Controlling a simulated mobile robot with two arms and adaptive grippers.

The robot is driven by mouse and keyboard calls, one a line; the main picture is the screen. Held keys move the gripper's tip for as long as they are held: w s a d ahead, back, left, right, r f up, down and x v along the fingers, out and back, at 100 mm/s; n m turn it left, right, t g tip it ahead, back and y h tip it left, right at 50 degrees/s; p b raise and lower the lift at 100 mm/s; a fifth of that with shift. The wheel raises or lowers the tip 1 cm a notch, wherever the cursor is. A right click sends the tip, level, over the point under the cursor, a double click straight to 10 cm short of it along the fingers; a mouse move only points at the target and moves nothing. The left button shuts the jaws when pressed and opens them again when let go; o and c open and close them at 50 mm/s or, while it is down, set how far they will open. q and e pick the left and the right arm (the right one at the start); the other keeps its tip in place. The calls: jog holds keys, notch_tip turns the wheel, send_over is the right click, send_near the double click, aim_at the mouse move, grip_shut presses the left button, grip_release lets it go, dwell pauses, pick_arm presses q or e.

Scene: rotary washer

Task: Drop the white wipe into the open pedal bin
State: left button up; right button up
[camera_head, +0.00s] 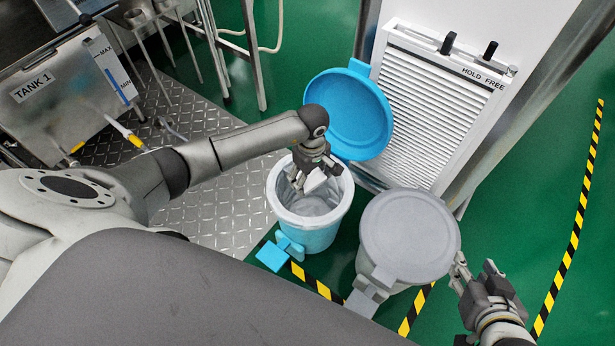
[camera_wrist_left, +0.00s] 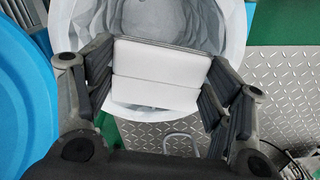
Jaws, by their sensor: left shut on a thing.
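The white wipe (camera_wrist_left: 160,72) is a folded white block in the left wrist view, held between the fingers of my left gripper (camera_wrist_left: 157,85). In the head view my left gripper (camera_head: 316,170) is over the mouth of the open pedal bin (camera_head: 312,235), with the wipe (camera_head: 314,181) partly hidden by the fingers. The bin is light blue with a white liner, and its blue lid (camera_head: 350,110) is tilted up behind it. My right gripper (camera_head: 478,277) is at the lower right beside the grey bin; its fingers look apart and empty.
A grey bin (camera_head: 410,235) with its lid closed stands right of the blue bin. A white louvred panel (camera_head: 435,105) stands behind them. A metal tank (camera_head: 65,95) is at upper left. Striped tape (camera_head: 575,220) marks the green floor, which is clear at right.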

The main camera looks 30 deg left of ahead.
pick_arm(q)
jog(key=o, duration=1.1)
jog(key=shift+c, duration=0.2)
notch_tip(320, 180, up, 12)
